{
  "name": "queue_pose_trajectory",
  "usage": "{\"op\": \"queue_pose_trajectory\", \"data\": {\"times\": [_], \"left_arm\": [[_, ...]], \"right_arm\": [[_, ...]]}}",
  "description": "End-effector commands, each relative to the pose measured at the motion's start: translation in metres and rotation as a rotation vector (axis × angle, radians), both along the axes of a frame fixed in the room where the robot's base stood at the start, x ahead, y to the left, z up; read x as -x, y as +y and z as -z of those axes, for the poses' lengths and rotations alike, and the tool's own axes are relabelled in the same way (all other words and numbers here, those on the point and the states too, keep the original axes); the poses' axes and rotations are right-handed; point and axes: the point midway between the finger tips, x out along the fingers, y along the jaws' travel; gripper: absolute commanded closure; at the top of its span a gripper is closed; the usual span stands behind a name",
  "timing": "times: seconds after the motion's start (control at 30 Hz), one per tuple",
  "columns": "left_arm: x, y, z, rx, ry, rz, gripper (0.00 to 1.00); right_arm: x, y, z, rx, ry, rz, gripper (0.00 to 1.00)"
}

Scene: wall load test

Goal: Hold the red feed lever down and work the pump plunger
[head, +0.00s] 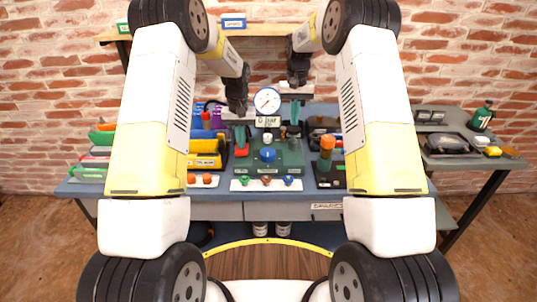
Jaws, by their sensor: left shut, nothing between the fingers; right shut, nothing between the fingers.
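The red feed lever (241,150) stands at the left of the green pump unit on the bench. My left gripper (238,110) is shut and empty, above the lever and apart from it as far as I can tell. The pump plunger seems to be the upright with a pale crossbar handle (296,90) right of the gauge. My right gripper (297,81) is shut and points down just above this handle; whether it touches is too small to tell. The round gauge (267,101) stands between the grippers, and a blue knob (267,155) sits on the unit's front.
The blue-grey bench (230,211) carries a yellow block (204,161) on the left and an orange-topped device (327,143) on the right. Several coloured knobs line a white strip (250,185) in front. A shelf runs behind. A side table (425,143) stands at right.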

Motion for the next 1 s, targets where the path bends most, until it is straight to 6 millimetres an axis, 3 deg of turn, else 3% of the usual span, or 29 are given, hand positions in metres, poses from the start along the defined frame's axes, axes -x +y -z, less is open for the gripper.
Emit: {"op": "queue_pose_trajectory", "data": {"times": [1.0], "left_arm": [[-0.001,0.0,0.0,0.0,-0.002,0.0,1.0]], "right_arm": [[0.0,0.0,0.035,0.0,0.0,0.0,1.0]]}}
